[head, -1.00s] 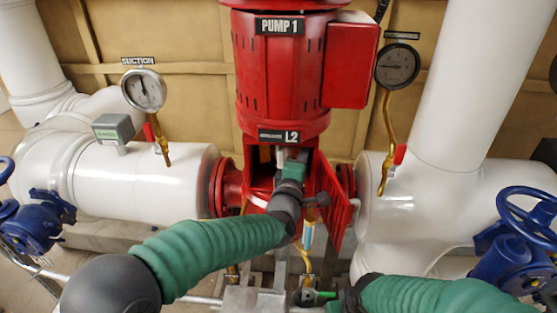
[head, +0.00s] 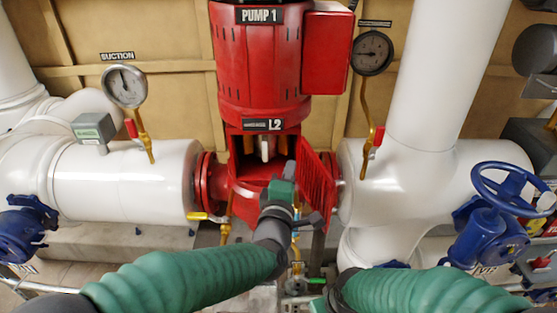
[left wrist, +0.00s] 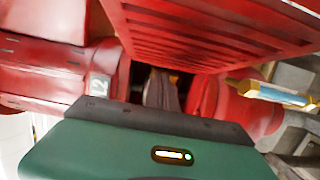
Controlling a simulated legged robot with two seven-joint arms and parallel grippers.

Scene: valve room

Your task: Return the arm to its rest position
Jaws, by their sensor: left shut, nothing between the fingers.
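My left gripper (head: 290,171) is at the right side of the red pump's open housing, beside the red slatted door (head: 317,188). Its fingers are shut and empty. In the left wrist view the dark fingers (left wrist: 160,92) point toward the opening, with the slatted door (left wrist: 215,32) close above them. My left arm (head: 190,268) reaches in from the lower left. My right arm (head: 430,292) comes in from the lower right; its gripper is too hidden at the bottom edge to read.
The red pump (head: 262,60) stands between white pipes (head: 125,180). Gauges (head: 124,86) (head: 372,53) stand at both sides. Blue handwheel valves (head: 490,225) (head: 25,228) flank it. A yellow-handled valve (head: 208,217) sits under the left flange. A yellow-ended tube (left wrist: 270,94) is near the wrist.

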